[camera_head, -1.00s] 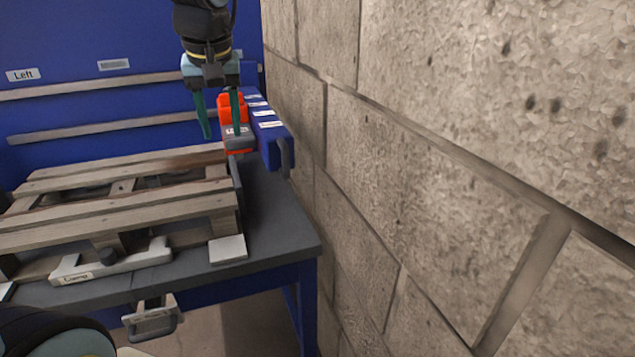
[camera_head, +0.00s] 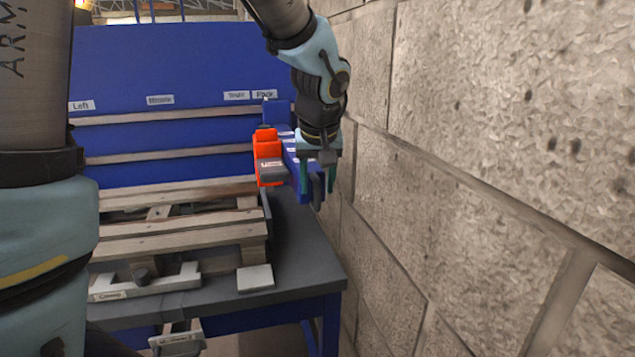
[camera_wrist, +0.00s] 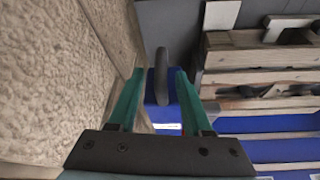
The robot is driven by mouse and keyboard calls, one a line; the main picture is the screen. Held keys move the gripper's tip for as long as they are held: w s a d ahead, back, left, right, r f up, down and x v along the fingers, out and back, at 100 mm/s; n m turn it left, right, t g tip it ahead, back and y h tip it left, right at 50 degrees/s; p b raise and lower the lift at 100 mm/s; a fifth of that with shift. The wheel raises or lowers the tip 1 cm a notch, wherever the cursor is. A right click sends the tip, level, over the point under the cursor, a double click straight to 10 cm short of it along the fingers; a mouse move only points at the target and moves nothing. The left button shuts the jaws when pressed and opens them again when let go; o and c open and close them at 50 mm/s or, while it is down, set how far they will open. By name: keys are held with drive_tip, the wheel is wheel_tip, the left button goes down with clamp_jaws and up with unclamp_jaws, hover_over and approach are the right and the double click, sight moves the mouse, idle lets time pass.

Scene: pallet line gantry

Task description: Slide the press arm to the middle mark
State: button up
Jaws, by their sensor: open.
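The press arm (camera_head: 305,183) is a blue beam with white labels, reaching forward from the back panel at the right end, near the Right (camera_head: 237,96) and Park (camera_head: 265,94) labels. A red block (camera_head: 268,146) with a grey front part sits at its left side. A dark upright handle (camera_head: 317,190) is on its near end. My gripper (camera_head: 318,185) is open at this end. In the wrist view, the handle (camera_wrist: 161,75) shows between the two green fingers of my gripper (camera_wrist: 160,74), with gaps on both sides. The middle mark is the label (camera_head: 160,100) on the panel, left of the arm.
A wooden pallet (camera_head: 180,238) lies on the grey bench (camera_head: 300,250) left of the arm. A pale clamp (camera_head: 145,285) and a light square plate (camera_head: 255,278) are at the bench front. A stone wall (camera_head: 480,200) stands close on the right.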

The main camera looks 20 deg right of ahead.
drive_tip(key=shift+w+f, duration=0.15)
drive_tip(key=shift+f, duration=0.2)
drive_tip(key=shift+c, duration=0.3)
clamp_jaws()
idle(1.0)
